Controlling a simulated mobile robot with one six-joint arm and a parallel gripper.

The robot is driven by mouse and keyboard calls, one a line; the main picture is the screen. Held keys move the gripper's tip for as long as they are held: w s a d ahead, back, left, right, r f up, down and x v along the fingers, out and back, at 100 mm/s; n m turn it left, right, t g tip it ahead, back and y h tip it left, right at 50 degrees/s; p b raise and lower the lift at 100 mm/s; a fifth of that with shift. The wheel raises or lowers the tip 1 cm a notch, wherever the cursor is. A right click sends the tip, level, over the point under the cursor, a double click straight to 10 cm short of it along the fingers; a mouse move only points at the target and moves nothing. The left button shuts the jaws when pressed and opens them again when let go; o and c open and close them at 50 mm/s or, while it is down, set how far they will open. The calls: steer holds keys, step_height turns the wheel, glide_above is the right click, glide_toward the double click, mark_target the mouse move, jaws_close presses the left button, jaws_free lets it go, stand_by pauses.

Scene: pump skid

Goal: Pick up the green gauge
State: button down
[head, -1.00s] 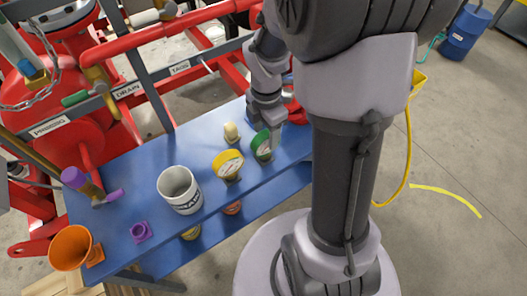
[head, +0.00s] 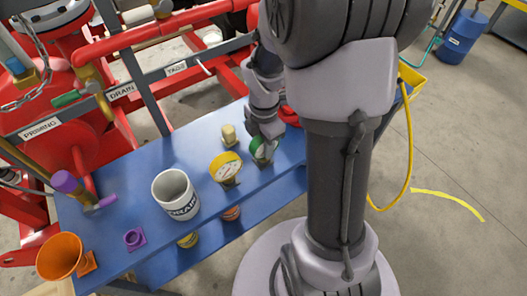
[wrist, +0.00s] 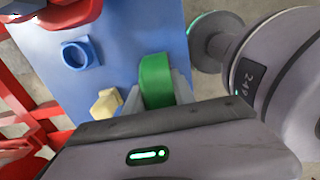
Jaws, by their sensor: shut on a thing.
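The green gauge (head: 263,150) has a round green rim and a pale dial. It is at the right part of the blue bench, beside my arm. My gripper (head: 268,133) is at the gauge, shut on it, with the fingers partly hidden in the head view. In the wrist view the green gauge (wrist: 156,80) sits between the grey fingers (wrist: 160,97), its green rim facing the camera. I cannot tell whether its base touches the bench.
Red pipework (head: 150,50) stands behind. A yellow hose (head: 407,150) hangs at right.

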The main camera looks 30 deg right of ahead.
step_height(320, 180, up, 4)
steer(key=p, duration=0.2)
steer(key=shift+r+p, duration=0.1)
steer(key=shift+p, duration=0.3)
steer(key=s+d+p, duration=0.3)
steer(key=s+d, duration=0.5)
steer(key=s, duration=0.5)
steer(key=shift+s+d+r, duration=0.2)
steer(key=shift+s+r, duration=0.1)
steer(key=shift+r, duration=0.1)
